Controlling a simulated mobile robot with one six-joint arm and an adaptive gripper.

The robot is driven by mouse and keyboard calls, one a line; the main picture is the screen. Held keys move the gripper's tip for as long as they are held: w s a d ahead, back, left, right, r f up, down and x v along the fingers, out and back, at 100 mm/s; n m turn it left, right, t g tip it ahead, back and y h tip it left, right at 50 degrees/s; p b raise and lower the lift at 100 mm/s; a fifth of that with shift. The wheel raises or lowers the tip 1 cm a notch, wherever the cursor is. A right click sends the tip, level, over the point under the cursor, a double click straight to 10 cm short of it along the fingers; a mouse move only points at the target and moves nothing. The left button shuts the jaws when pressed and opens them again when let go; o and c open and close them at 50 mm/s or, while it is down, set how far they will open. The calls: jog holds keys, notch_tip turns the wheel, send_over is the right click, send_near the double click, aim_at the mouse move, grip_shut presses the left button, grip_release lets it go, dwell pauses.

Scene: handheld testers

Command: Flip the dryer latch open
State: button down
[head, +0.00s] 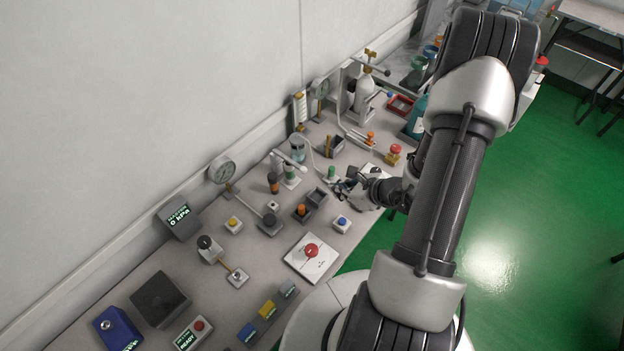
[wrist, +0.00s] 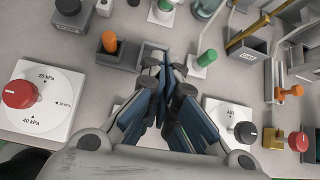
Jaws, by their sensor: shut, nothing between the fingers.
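My gripper (head: 347,187) is over the front part of the bench in the head view. In the wrist view its fingers (wrist: 170,70) are together with nothing between them. No part is clearly readable as the dryer latch. Candidates are an orange-handled fitting (wrist: 290,93) to the right in the wrist view, and a small orange knob on a grey base (wrist: 109,43) to the left of the fingertips. A green knob on a white base (wrist: 207,58) stands just right of the fingertips. The fingers hide the bench directly beneath them.
A red knob on a white dial plate (wrist: 20,93) is at left and a black knob on another plate (wrist: 243,133) at right. A grey box with a small label (wrist: 249,58) is beyond. The bench (head: 250,265) is crowded, with a wall behind and green floor (head: 530,200) at right.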

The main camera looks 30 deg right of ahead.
jog(key=b+x, duration=0.3)
jog(key=x, duration=0.6)
jog(key=shift+w+a+f, duration=0.15)
jog(key=shift+w+f, duration=0.05)
jog(key=shift+f, duration=0.1)
jog(key=r, duration=0.1)
jog(key=w+r, duration=0.1)
jog(key=r, duration=0.1)
jog(key=shift+w+a, duration=0.25)
jog(key=shift+a, duration=0.1)
jog(key=shift+w+a+r, duration=0.1)
jog(key=shift+w+r, duration=0.05)
jog(key=shift+r, duration=0.15)
jog(key=shift+r, duration=0.1)
jog(key=shift+r+p, duration=0.35)
jog(key=shift+p, duration=0.45)
jog(key=shift+r+g+p, duration=0.2)
jog(key=shift+g+p, duration=0.1)
jog(key=shift+p, duration=0.15)
jog(key=shift+r+p, duration=0.2)
jog(key=shift+p, duration=0.2)
